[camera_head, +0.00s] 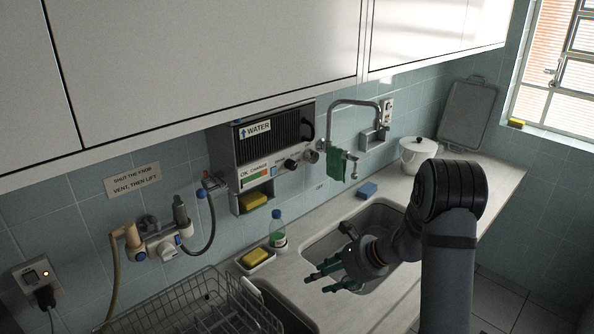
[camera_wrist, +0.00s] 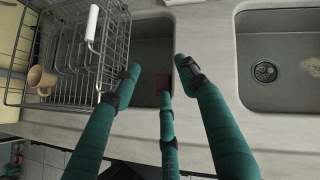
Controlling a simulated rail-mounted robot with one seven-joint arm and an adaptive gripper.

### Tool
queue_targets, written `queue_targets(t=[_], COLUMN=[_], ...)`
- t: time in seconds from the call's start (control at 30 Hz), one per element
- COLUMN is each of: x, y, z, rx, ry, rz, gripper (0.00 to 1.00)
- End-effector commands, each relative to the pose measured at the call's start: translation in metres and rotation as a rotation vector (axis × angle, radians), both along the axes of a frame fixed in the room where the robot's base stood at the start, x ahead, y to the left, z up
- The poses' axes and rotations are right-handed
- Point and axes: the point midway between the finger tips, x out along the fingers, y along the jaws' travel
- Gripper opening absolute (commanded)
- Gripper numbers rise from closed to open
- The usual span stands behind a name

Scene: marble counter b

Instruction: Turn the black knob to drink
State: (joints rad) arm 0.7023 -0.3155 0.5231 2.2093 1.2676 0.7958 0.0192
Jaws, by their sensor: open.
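The black knob (camera_head: 290,165) is on the lower front of a grey wall unit (camera_head: 262,150) labelled WATER, beside a small label strip. The strip's wording is too small to read fully, and I cannot tell which way the knob points. My gripper (camera_head: 316,277) has green fingers and is low over the sink area, well below and in front of the unit, apart from the knob. In the wrist view my gripper (camera_wrist: 160,78) shows its fingers spread with nothing between them. The knob is not in the wrist view.
A bottle (camera_head: 278,233) and a sponge dish (camera_head: 266,262) stand below the unit. A curved tap (camera_head: 352,103) with a green cloth (camera_head: 336,160) is right of the unit.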

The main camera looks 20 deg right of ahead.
Motion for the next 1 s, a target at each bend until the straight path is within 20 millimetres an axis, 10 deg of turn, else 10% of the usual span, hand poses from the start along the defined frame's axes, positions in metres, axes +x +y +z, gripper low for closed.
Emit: queue_targets(t=[0.1,0.2,0.4,1.0], x=[0.1,0.154,0.173,0.248], y=[-0.039,-0.049,-0.055,-0.009], z=[0.037,0.106,0.181,0.188], rx=[0.318,0.59,0.905,0.943], ry=[-0.118,-0.241,-0.305,-0.289], rz=[-0.297,-0.419,-0.496,-0.5], gripper=[0.43,0.43,0.43,0.43])
